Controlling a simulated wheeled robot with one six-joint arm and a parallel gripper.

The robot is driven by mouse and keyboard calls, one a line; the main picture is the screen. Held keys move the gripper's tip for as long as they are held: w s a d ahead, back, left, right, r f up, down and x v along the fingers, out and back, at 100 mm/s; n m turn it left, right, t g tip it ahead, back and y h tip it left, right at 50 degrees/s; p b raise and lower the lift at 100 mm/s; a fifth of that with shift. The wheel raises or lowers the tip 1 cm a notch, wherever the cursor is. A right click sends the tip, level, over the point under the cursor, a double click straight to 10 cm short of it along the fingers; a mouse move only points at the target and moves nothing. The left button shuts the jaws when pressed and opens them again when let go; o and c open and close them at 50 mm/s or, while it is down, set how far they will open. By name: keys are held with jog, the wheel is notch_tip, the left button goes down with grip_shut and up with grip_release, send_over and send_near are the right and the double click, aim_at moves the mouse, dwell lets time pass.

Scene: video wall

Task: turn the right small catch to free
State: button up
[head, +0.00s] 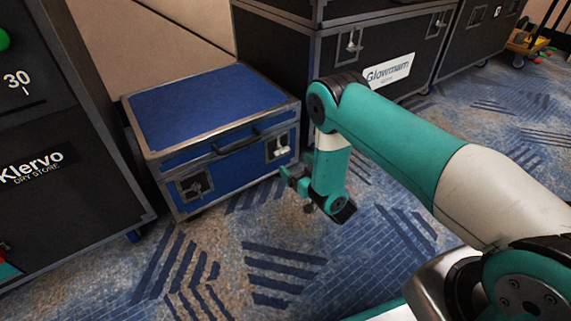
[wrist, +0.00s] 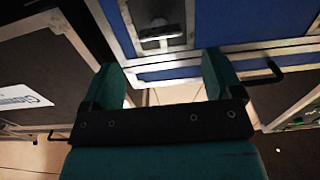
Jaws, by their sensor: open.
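The blue case (head: 213,101) with metal edges stands on the carpet, lid closed. Its right small catch (head: 278,147) is a dark wing on a bright plate on the front face. The catch also shows at the top of the wrist view (wrist: 158,36), its dark bar lying roughly crosswise. My gripper (head: 291,178) hangs in front of the case's right end, a little below the catch. In the wrist view my gripper (wrist: 164,78) is open and empty, its two teal fingers apart. The catch lies beyond the fingertips, and I see no contact.
The left catch (head: 194,187) sits on a dark plate; a black carry handle (head: 236,142) lies between the catches. A black Glowmaum case (head: 345,45) stands close behind on the right, a tall Klervo case (head: 60,140) on the left. The carpet in front is clear.

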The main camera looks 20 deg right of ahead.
aim_at(284, 153)
jog(key=b+x, duration=0.2)
jog(key=x, duration=0.1)
jog(key=b+x, duration=0.1)
jog(key=x, duration=0.1)
jog(key=shift+a+f, duration=0.1)
jog(key=shift+f, duration=0.2)
jog(key=shift+w+a+r+b, duration=0.15)
jog(key=shift+w+r+b, duration=0.2)
jog(key=shift+w, duration=0.25)
jog(key=c, duration=0.9)
